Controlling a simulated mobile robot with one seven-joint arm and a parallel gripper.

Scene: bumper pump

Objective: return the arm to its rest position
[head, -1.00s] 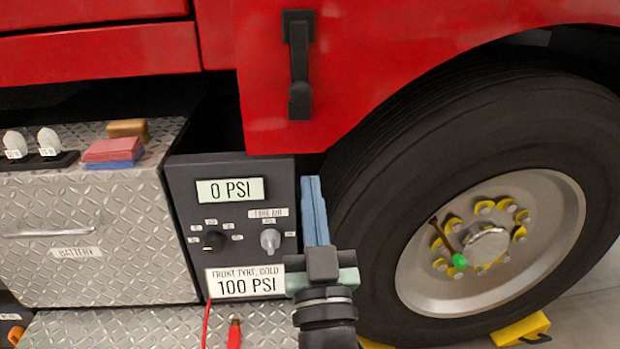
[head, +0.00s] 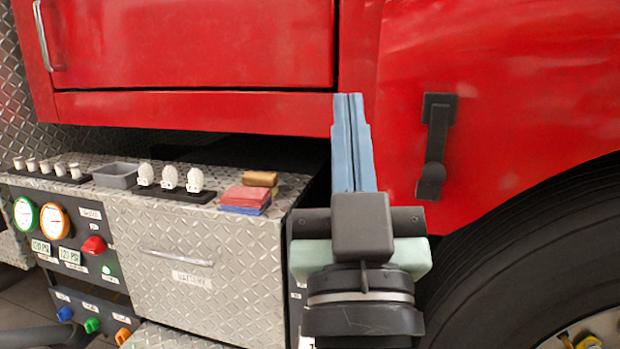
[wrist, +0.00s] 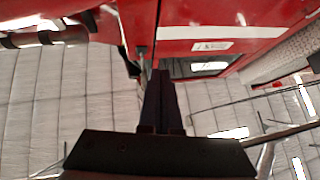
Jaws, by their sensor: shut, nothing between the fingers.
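My gripper (head: 348,98) points upward in the head view, with its two blue fingers pressed together and nothing between them. It stands in front of the red truck body, right of the battery box (head: 160,240) and left of the tyre (head: 520,260). The wrist view also shows my gripper (wrist: 160,75), dark and shut, with red bodywork beyond it. My forearm hides most of the dark panel beside the battery box.
Red and blue cloths (head: 246,199), a brown block (head: 260,178), white bulb-like pieces (head: 168,177) and a grey tray (head: 117,175) sit on the metal ledge. A black handle (head: 437,145) juts from the red body. A gauge panel (head: 85,240) is at the left.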

